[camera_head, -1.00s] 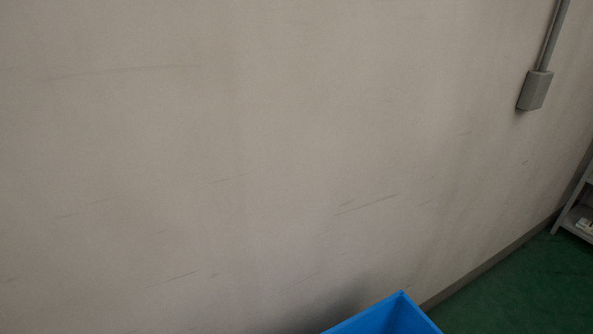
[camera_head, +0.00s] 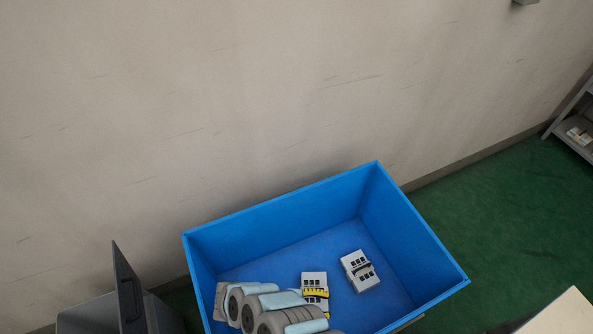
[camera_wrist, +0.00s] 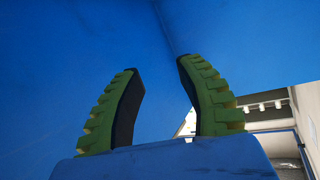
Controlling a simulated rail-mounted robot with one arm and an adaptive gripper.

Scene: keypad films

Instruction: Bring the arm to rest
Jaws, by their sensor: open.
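My gripper (camera_wrist: 158,66) shows in the wrist view with two green, ridged fingers with dark inner pads. They stand apart with nothing between their tips. Smooth blue surfaces meeting at a corner fill most of the view behind them. In the head view my arm (camera_head: 268,308) reaches over the lower left part of a blue bin (camera_head: 290,205). I cannot make out the fingers there.
Two pale keypad-like units lie in the bin: one (camera_head: 360,270) at right, one with a yellow band (camera_head: 315,292) beside my arm. A grey open-lidded box (camera_head: 130,290) stands left, a pale surface (camera_head: 565,312) lower right. A shelf (camera_head: 575,130) stands far right.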

